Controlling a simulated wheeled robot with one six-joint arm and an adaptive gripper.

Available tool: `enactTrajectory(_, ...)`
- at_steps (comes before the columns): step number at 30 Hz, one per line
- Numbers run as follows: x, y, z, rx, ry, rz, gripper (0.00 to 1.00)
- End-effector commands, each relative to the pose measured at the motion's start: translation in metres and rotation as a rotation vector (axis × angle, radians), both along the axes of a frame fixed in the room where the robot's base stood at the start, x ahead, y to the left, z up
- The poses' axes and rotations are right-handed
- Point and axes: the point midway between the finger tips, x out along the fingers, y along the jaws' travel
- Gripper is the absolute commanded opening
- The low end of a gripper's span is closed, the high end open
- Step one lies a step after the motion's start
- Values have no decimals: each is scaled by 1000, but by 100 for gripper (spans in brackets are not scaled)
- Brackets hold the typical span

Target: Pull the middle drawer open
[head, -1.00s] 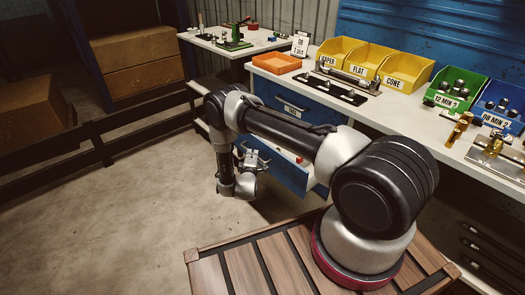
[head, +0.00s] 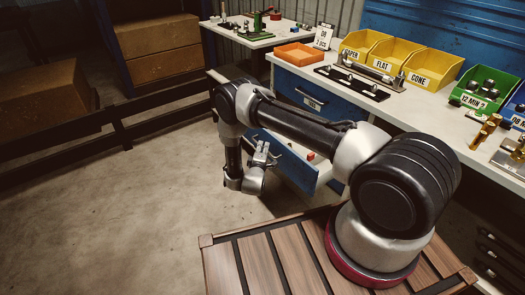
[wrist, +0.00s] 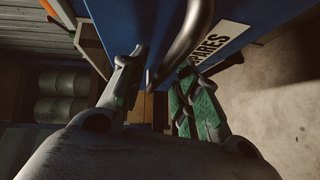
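The middle drawer (head: 292,170) is a blue drawer under the white bench, standing partly out from the cabinet with its inside showing. In the wrist view its front (wrist: 240,18) carries a white label (wrist: 222,42) of which "ARES" can be read. A grey bar handle (wrist: 188,35) runs across that front. My gripper (head: 267,151) is at the drawer front. In the wrist view my gripper (wrist: 160,75) has its fingers spread, one on either side of the handle, with visible gaps. Whether a finger touches the handle from behind cannot be told.
A closed blue top drawer (head: 325,97) sits above. A small red item (head: 310,156) shows inside the open drawer. The bench (head: 430,105) holds yellow bins (head: 422,68) and an orange tray (head: 300,53). Bare floor (head: 130,200) lies left; a dark rail (head: 60,145) runs behind it.

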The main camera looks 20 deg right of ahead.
Motion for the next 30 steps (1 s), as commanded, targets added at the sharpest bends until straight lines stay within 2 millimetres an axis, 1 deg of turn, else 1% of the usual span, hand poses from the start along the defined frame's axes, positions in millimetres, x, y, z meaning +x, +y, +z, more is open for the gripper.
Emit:
enactTrajectory(5, 0, 0, 0, 0, 0, 0, 32)
enactTrajectory(8, -4, 2, 1, 0, 0, 0, 32)
enactTrajectory(11, -16, 8, 2, -1, 2, 3, 32)
enactTrajectory(21, -82, 39, 13, -1, 1, 4, 32)
enactTrajectory(24, -96, 45, 15, -1, 0, 3, 32)
enactTrajectory(27, -104, 48, 16, -1, 0, 1, 32)
enactTrajectory(30, -108, 50, 17, 0, 0, 0, 32)
